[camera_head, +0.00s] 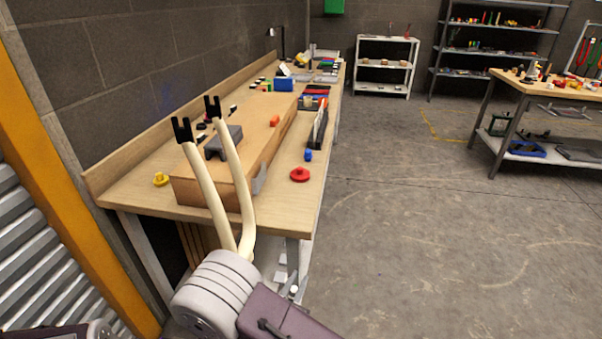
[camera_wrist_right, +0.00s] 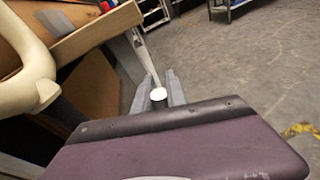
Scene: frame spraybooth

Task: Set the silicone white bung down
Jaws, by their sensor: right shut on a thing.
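The white bung (camera_wrist_right: 158,95) is between the fingertips of my right gripper (camera_wrist_right: 158,92) in the right wrist view. Only its pale round end shows; the fingers hide its sides. In the head view the right gripper (camera_head: 292,287) is small, just past my purple arm, in front of the near end of the workbench and below its top. The gripper is shut on the bung and holds it in the air. My left gripper is not in view.
Cream fork-like tubes with black ends (camera_head: 232,165) rise beside the right gripper. The wooden workbench (camera_head: 312,185) carries a wooden box (camera_head: 190,190), a red knob-shaped piece (camera_head: 300,174) and a yellow one (camera_head: 161,179). Open floor (camera_head: 420,240) lies to the right.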

